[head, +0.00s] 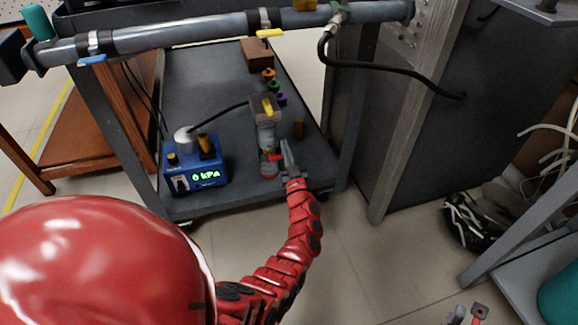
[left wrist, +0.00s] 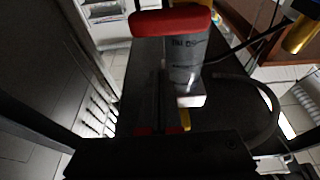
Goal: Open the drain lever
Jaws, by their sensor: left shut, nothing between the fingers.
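A clear upright cylinder (head: 267,137) with a dark top block stands on the lower shelf of the cart. A small red lever (head: 276,157) sits near its base. In the left wrist view, a red bar (left wrist: 172,22), apparently this lever, lies across the printed cylinder (left wrist: 187,60). My left gripper (head: 287,158) is shut and empty, close to the right of the cylinder and the red lever. I cannot tell whether it touches the lever. Part of my right gripper (head: 468,314) shows at the bottom edge, cut off by the frame.
A blue gauge box (head: 197,178) reading 0 kPa stands left of the cylinder. Several coloured knobs (head: 273,85) and a brown block (head: 257,55) lie behind. A grey pipe (head: 200,33) with yellow and blue handles crosses above.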

